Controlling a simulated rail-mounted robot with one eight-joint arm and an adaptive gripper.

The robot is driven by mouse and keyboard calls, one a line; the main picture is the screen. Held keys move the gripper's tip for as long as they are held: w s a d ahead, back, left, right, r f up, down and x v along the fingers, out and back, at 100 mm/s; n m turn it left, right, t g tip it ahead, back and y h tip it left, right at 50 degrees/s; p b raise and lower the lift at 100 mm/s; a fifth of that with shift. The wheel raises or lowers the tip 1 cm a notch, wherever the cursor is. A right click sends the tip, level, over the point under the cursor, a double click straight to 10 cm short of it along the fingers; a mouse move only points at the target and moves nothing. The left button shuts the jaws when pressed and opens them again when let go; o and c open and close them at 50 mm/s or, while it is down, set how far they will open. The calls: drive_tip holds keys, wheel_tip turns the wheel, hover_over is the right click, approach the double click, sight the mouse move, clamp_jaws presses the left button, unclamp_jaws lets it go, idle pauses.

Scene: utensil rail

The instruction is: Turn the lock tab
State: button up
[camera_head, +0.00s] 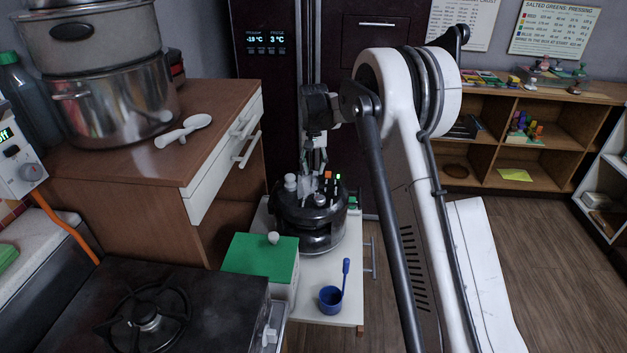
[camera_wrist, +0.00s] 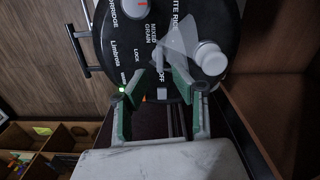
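A round black cooker (camera_head: 308,228) stands on the low white cabinet, with a pale, partly see-through tab (camera_head: 309,185) on its lid. In the wrist view this tab (camera_wrist: 183,38) is a grey fin beside a white round knob (camera_wrist: 210,57). The lid carries printed words, among them LOCK and OFF. My gripper (camera_head: 314,172) points down over the lid.
A green-topped box (camera_head: 260,255) and a blue cup with a spoon (camera_head: 331,298) stand in front of the cooker. A wooden counter (camera_head: 140,140) with a steel pot is at left. A gas stove (camera_head: 150,318) is at front left. Open floor (camera_head: 530,250) lies to the right.

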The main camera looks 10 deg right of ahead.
sight(314, 182)
drive_tip(key=shift+f+b, duration=0.8)
drive_tip(key=shift+f, duration=1.7)
drive_tip(key=shift+f, duration=0.1)
drive_tip(key=shift+c, duration=0.5)
clamp_jaws()
